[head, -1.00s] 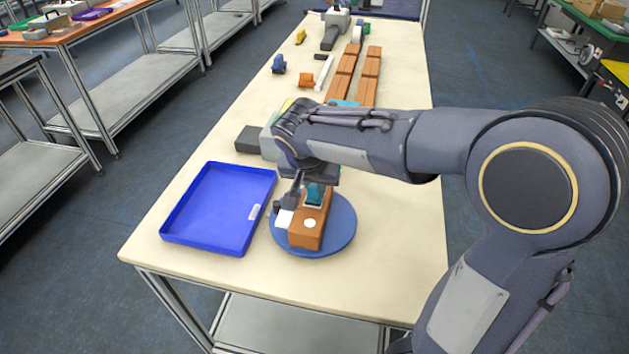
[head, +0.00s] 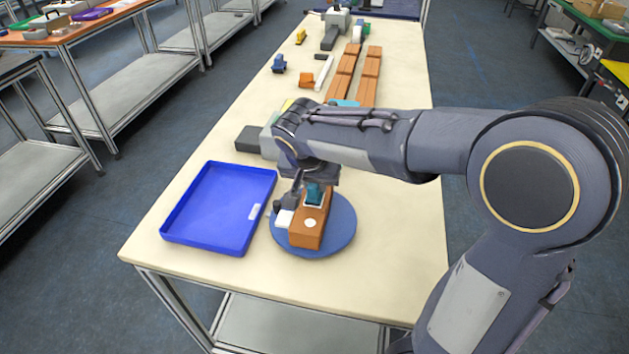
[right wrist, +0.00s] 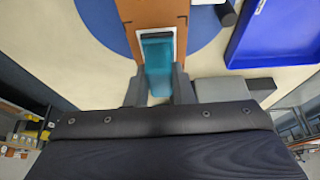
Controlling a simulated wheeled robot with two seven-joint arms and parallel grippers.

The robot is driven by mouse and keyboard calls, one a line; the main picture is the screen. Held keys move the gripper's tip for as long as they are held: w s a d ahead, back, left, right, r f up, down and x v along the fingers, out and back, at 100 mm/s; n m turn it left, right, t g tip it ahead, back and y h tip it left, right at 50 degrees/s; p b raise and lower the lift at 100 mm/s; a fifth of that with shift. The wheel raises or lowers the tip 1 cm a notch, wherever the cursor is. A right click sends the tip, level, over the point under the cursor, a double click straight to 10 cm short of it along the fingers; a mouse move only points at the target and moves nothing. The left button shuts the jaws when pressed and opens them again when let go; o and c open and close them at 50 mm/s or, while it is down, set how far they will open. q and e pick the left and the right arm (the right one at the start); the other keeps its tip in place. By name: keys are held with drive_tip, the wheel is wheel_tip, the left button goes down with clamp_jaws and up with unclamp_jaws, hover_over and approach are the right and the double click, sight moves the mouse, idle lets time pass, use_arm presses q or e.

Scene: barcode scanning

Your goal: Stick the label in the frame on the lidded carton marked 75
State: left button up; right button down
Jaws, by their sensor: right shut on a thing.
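A brown carton (head: 308,233) lies on a round blue disc (head: 342,233), with a white round spot near its front end. No number is legible on it. My right gripper (head: 315,186) is over the carton's far part, pointing down, shut on a teal piece (head: 314,197). In the right wrist view the teal piece (right wrist: 157,62) sits between the fingertips (right wrist: 158,85), over a white-edged frame (right wrist: 142,34) on the carton (right wrist: 150,12). I cannot tell whether it touches the surface; the label's face is hidden. My left gripper is not in view.
A white block (head: 284,218) with a dark part stands close beside the carton's left side. An empty blue tray (head: 215,243) lies left of the disc. A grey block (head: 248,139) is behind the tray. Several brown cartons (head: 367,75) stand in rows farther back. The table's front right is clear.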

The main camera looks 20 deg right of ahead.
drive_tip(key=shift+r+p, duration=2.9)
drive_tip(key=shift+r, duration=0.6)
